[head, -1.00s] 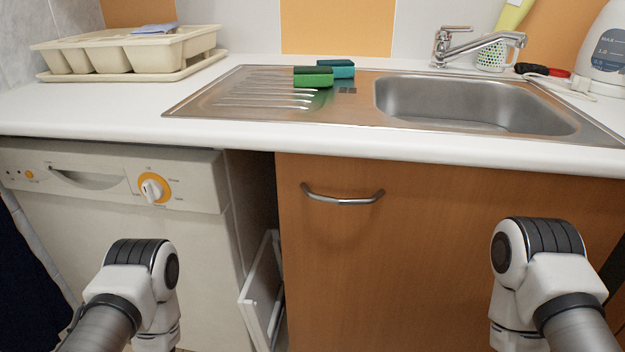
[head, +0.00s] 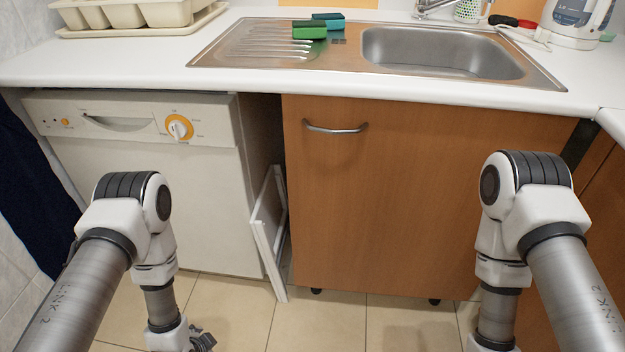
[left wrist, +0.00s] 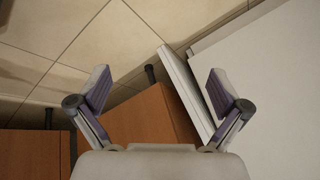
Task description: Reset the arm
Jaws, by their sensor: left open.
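My two arms hang down in the head view, one at each side, in front of the kitchen counter. My left gripper (head: 202,340) just shows at the bottom edge of the head view, mostly cut off. In the left wrist view my left gripper (left wrist: 159,88) has its two fingers spread wide with nothing between them. Behind the fingers are the cabinet, a white panel and floor tiles. My right arm (head: 515,220) shows at the right, but its gripper is below the frame.
A wooden cabinet door (head: 400,210) with a metal handle (head: 336,129) stands ahead. A white dishwasher (head: 170,215) is at left, with a leaning white panel (head: 266,235) beside it. Sponges (head: 310,33) lie by the sink (head: 440,55). Tiled floor (head: 235,310) shows below.

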